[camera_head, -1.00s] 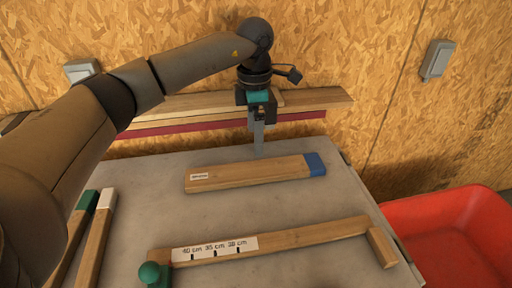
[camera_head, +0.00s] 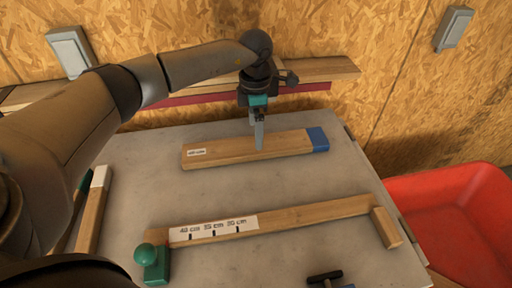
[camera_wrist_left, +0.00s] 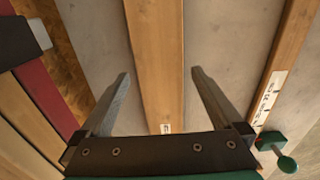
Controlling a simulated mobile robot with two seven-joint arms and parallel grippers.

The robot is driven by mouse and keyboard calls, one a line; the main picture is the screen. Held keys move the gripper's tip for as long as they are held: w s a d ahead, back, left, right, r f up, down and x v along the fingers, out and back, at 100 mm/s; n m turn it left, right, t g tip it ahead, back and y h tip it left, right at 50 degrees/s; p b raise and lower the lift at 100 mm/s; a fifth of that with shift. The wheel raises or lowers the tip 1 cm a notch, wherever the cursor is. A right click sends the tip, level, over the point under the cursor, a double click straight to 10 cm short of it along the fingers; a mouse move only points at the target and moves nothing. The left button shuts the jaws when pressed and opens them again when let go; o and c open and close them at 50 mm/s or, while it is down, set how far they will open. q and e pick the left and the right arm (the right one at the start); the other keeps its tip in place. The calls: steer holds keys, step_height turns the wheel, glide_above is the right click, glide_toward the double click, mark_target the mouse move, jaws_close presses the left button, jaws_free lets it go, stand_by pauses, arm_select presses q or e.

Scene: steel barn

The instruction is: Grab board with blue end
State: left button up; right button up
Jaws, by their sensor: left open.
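The board with the blue end (camera_head: 222,153) lies flat on the grey table, its blue end (camera_head: 317,139) to the right and a small white label near its left end. My left gripper (camera_head: 258,142) is over the middle of this board, fingers pointing down. In the left wrist view the gripper (camera_wrist_left: 158,76) is open, and the bare wood of the board (camera_wrist_left: 157,45) runs between its spread fingers. The blue end is outside that view. Whether the fingers reach down beside the board is hard to tell. My right gripper is not in view.
In front lies a measuring board (camera_head: 300,215) with cm marks, a green knob (camera_head: 145,254) and a wooden end stop (camera_head: 386,228). A white-ended board (camera_head: 91,215) lies at left. A red bin (camera_head: 450,215) stands right. A dark T-shaped item (camera_head: 325,277) shows at the front edge.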

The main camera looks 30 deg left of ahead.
mark_target(237, 150)
arm_select(q)
step_height(237, 150, down, 5)
steer(key=shift+w+f+b, duration=0.1)
steer(key=shift+w+b, duration=0.05)
steer(key=shift+b, duration=0.15)
steer(key=c, duration=1.3)
steer(key=shift+r, duration=0.2)
steer(key=shift+c, duration=0.4)
steer(key=shift+r, duration=0.1)
